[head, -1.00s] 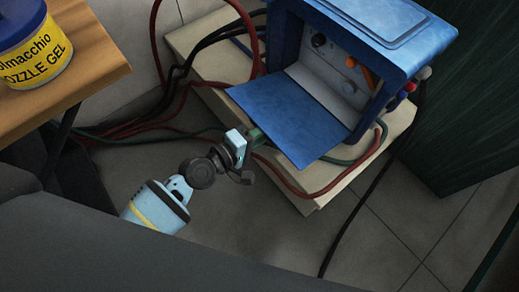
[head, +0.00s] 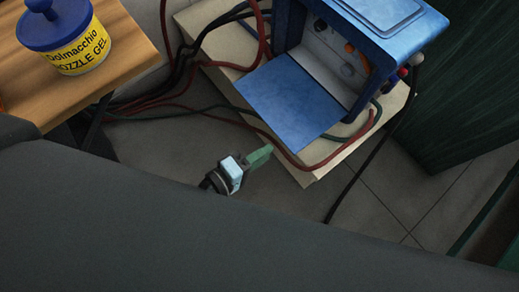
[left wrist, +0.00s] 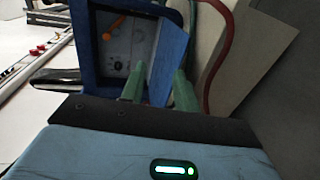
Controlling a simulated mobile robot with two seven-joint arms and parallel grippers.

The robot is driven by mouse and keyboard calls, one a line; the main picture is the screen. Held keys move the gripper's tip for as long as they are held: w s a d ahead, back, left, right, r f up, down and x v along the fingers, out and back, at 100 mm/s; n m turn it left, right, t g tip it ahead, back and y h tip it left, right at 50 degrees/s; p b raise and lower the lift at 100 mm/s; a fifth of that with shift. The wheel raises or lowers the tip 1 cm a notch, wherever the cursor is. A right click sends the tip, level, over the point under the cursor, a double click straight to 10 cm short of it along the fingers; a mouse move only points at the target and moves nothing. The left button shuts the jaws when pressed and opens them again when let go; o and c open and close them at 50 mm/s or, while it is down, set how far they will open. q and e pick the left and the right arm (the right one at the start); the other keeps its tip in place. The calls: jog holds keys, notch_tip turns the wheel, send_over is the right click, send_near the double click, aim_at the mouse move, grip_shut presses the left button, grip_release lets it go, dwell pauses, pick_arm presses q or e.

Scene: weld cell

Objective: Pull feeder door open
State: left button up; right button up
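The feeder is a blue box (head: 372,28) with a pale inner panel. Its blue door (head: 293,104) stands wide open, swung out from the box toward my side. In the left wrist view the door (left wrist: 167,55) shows at the right of the feeder's opening. My left gripper (head: 261,154) has green fingers and is in front of the door's near edge, apart from it in the head view. The left wrist view shows its two fingers (left wrist: 160,80) spread with nothing held between them. My right gripper is in neither view.
The feeder stands on a pale wooden base (head: 310,172). Red, green and black cables (head: 180,90) run around it. A wooden table (head: 125,60) with a tub of nozzle gel (head: 75,45) is at left. A dark green panel (head: 455,100) is at right. Grey floor is free in front.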

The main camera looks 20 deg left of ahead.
pick_arm(q)
jog(key=shift+s+d+r, duration=0.1)
jog(key=shift+s+d, duration=0.05)
jog(key=shift+s, duration=0.5)
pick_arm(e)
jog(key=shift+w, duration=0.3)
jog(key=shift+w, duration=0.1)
